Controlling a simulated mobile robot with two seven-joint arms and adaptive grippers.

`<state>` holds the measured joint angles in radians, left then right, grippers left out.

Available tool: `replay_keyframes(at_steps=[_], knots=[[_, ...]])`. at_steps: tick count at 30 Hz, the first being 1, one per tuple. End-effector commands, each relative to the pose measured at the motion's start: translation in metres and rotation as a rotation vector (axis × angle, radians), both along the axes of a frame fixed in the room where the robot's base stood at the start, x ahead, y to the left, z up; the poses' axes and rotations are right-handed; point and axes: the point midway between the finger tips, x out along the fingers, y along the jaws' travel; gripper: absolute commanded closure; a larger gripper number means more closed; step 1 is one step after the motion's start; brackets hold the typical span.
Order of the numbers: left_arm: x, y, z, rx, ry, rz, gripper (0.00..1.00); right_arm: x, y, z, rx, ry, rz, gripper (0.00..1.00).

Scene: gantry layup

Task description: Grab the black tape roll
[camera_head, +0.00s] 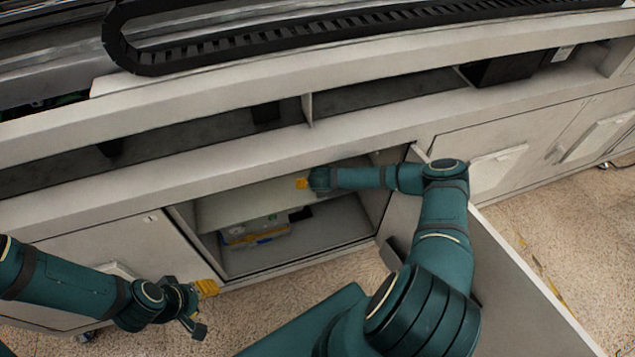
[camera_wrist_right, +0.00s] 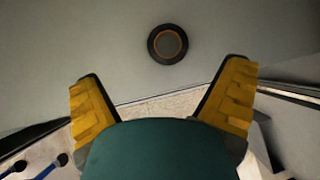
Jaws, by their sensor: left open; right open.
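The black tape roll (camera_wrist_right: 152,48) shows in the right wrist view as a dark disc with an orange ring, lying on a plain grey surface. It is ahead of my right gripper (camera_wrist_right: 161,74), centred between the fingers and beyond their tips. The yellow-padded fingers are spread apart and empty. In the head view my right gripper (camera_head: 303,183) reaches into the open cabinet, at the upper shelf; I cannot make out the roll there. My left gripper (camera_head: 204,309) is open and empty in front of the cabinets, low at the left.
The open cabinet has an upper shelf (camera_head: 235,207) and a lower space holding boxes (camera_head: 250,232). Its opened door (camera_head: 520,300) stands to the right of my right arm. A long ledge (camera_head: 240,90) runs above. The speckled floor (camera_head: 575,225) is clear at the right.

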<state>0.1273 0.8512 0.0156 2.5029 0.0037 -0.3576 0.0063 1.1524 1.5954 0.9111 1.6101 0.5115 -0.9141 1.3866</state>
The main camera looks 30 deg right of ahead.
Motion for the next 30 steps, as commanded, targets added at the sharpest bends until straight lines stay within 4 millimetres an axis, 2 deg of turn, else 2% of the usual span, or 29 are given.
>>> replay_keyframes(at_steps=[4,11,18,22,29,30], knots=[[-0.001,0.000,-0.002,0.000,0.002,-0.001,0.53,0.000,-0.014,-0.011,0.026,0.002,-0.078,0.04],[-0.003,0.000,-0.011,-0.002,0.007,-0.005,0.53,0.011,-0.017,-0.031,0.026,0.001,-0.074,0.04],[-0.006,-0.001,-0.024,-0.003,0.014,-0.012,0.53,0.027,-0.023,-0.061,0.024,0.001,-0.074,0.04],[-0.007,-0.001,-0.027,-0.003,0.014,-0.012,0.53,0.032,-0.025,-0.068,0.024,0.001,-0.071,0.04],[-0.007,-0.001,-0.026,-0.003,0.015,-0.013,0.53,0.033,-0.026,-0.068,0.024,0.000,-0.071,0.04],[-0.007,-0.001,-0.026,-0.003,0.015,-0.013,0.53,0.033,-0.026,-0.067,0.024,0.000,-0.071,0.07]])
